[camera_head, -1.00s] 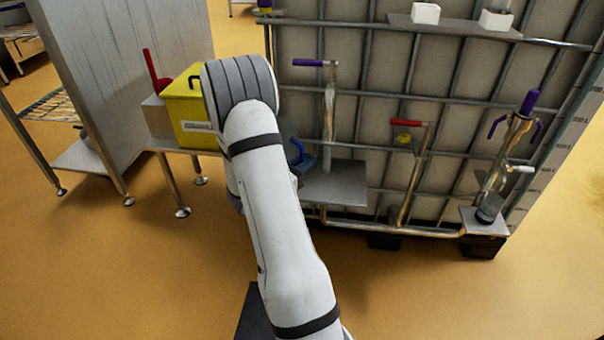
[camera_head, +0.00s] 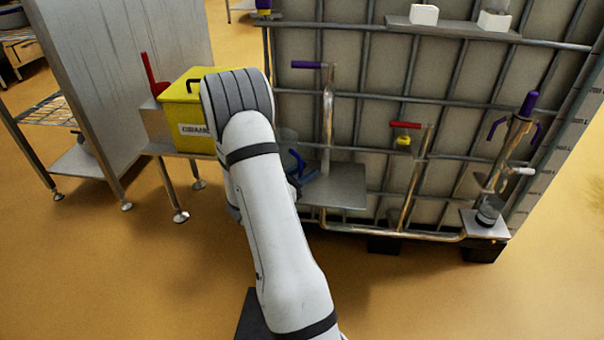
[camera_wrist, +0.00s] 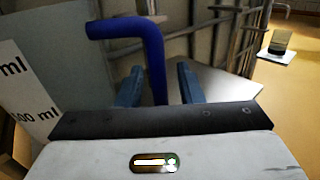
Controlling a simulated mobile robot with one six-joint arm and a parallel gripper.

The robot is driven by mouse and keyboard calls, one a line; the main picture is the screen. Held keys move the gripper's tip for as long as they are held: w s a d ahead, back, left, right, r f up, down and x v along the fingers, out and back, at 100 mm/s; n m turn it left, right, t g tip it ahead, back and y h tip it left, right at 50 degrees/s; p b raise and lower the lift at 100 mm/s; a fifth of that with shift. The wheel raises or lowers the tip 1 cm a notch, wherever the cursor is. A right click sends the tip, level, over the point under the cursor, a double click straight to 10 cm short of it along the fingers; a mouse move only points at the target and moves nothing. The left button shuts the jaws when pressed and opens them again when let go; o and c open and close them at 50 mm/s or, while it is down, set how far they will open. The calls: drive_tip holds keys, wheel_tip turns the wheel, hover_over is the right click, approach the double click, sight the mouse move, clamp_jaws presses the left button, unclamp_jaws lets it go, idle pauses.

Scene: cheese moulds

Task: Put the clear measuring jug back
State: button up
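The clear measuring jug (camera_wrist: 62,60) fills the left of the wrist view, with "ml" marks on a white scale. Its blue handle (camera_wrist: 155,62) rises between the two blue fingers of my gripper (camera_wrist: 159,85). The fingers stand apart, with a visible gap to the handle on the right side. In the head view the jug (camera_head: 287,136) shows only in part beside my arm, with its blue handle (camera_head: 297,160) near the left end of a grey metal shelf (camera_head: 342,187). My arm hides most of it, and I cannot tell what its base rests on.
A yellow lidded box (camera_head: 187,112) stands left of my arm, with a red-handled item (camera_head: 152,75) beside it. A caged tank (camera_head: 430,60) with pipes and red and purple handles stands behind. A small plate (camera_head: 484,226) sticks out at right. The floor at right is clear.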

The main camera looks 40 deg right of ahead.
drive_tip(key=shift+a+r, duration=0.2)
drive_tip(key=shift+a, duration=0.05)
drive_tip(key=a+p, duration=0.3)
drive_tip(key=a, duration=0.8)
drive_tip(key=s+a+r+m+g+y, duration=0.3)
drive_tip(key=s+a+m+y, duration=0.15)
drive_tip(key=s+m, duration=0.2)
drive_tip(key=s+a+r+m+g+y, duration=0.25)
drive_tip(key=s+r+m+y, duration=0.2)
drive_tip(key=s, duration=0.25)
drive_tip(key=s+a+r+m+t+y, duration=0.1)
drive_tip(key=a+r+m+t+y, duration=0.1)
drive_tip(key=a, duration=0.6)
drive_tip(key=s+a+r+m+t+y, duration=0.1)
drive_tip(key=a+r+m+t+y, duration=0.1)
drive_tip(key=a+m+t+y, duration=0.2)
drive_tip(key=a+m+y, duration=0.1)
drive_tip(key=a+y, duration=0.2)
drive_tip(key=shift+s+a, duration=0.4)
drive_tip(key=shift+r, duration=0.1)
